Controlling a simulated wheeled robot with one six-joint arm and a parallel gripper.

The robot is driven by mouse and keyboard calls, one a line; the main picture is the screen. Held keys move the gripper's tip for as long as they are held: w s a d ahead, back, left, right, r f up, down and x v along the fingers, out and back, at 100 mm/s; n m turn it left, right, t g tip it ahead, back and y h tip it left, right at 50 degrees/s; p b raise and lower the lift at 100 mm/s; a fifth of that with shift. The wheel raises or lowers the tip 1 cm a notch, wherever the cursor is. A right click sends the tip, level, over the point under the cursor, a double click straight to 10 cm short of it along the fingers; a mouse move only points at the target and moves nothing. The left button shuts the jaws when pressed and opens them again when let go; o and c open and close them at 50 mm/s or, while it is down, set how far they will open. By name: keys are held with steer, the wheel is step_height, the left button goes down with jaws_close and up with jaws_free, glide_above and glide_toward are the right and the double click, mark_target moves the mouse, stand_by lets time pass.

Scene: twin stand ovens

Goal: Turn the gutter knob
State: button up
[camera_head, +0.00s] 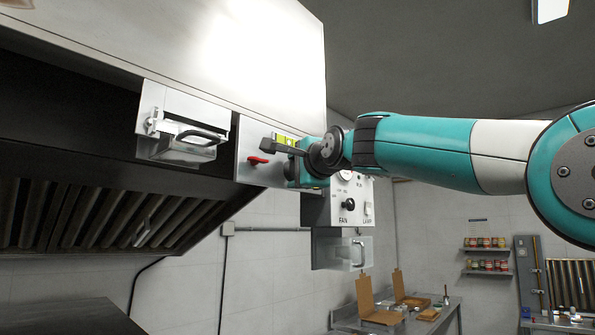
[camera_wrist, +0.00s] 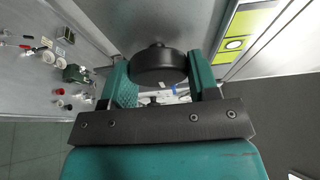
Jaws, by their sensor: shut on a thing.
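My gripper (camera_head: 298,160) is at the right end of the metal hood, close to its small front panel. In the wrist view its two teal fingers (camera_wrist: 160,75) are on either side of a dark round knob (camera_wrist: 158,65), and they are shut on it. I take this to be the gutter knob, but no name on it can be read. In the head view the gripper and wrist largely hide the knob. A dark grey bar (camera_head: 270,144) sticks out to the left beside the gripper. The knob's turn angle cannot be told.
A red handle (camera_head: 258,160) is on the panel, just left of my gripper. Yellow-green labels (camera_head: 284,139) are just above it. A white control box (camera_head: 349,203) with a FAN knob is below right. A clear-fronted drawer (camera_head: 185,143) hangs under the hood at left.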

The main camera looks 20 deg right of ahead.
steer(key=o, duration=0.9)
steer(key=shift+c, duration=0.2)
steer(key=s+d+b, duration=0.2)
steer(key=s+b, duration=0.6)
steer(key=s, duration=0.9)
steer(key=shift+s+d+f, duration=0.1)
